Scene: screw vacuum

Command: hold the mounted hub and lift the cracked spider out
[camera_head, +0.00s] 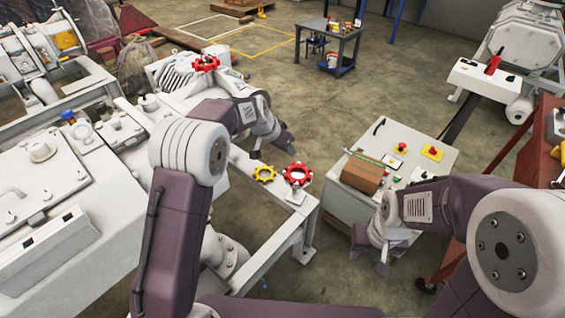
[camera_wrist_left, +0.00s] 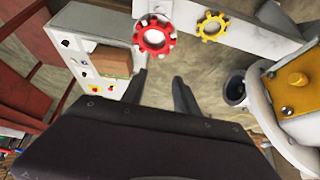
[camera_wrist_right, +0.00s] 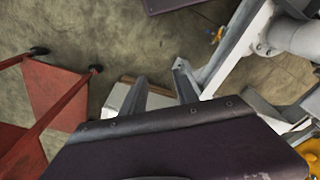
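A toothed red hub (camera_head: 297,183) rests on a small pale block on the white beam; it also shows in the left wrist view (camera_wrist_left: 165,46). A toothed yellow spider (camera_head: 264,181) lies flat beside it; it shows in the left wrist view (camera_wrist_left: 211,37). No crack is discernible. Another red hub (camera_head: 206,66) sits at the motor's end, further back; any spider in it cannot be made out. My left gripper (camera_head: 271,147) is open and empty above the beam, beyond the yellow spider. My right gripper (camera_head: 381,262) is open and empty, low in front of the white cabinet.
The white cabinet (camera_head: 340,204) carries a brown box (camera_head: 362,172) and push buttons. White machinery (camera_head: 45,185) fills the left side. A red metal frame (camera_head: 515,190) stands at the right. Open floor lies between the beam and the grey cart (camera_head: 335,35).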

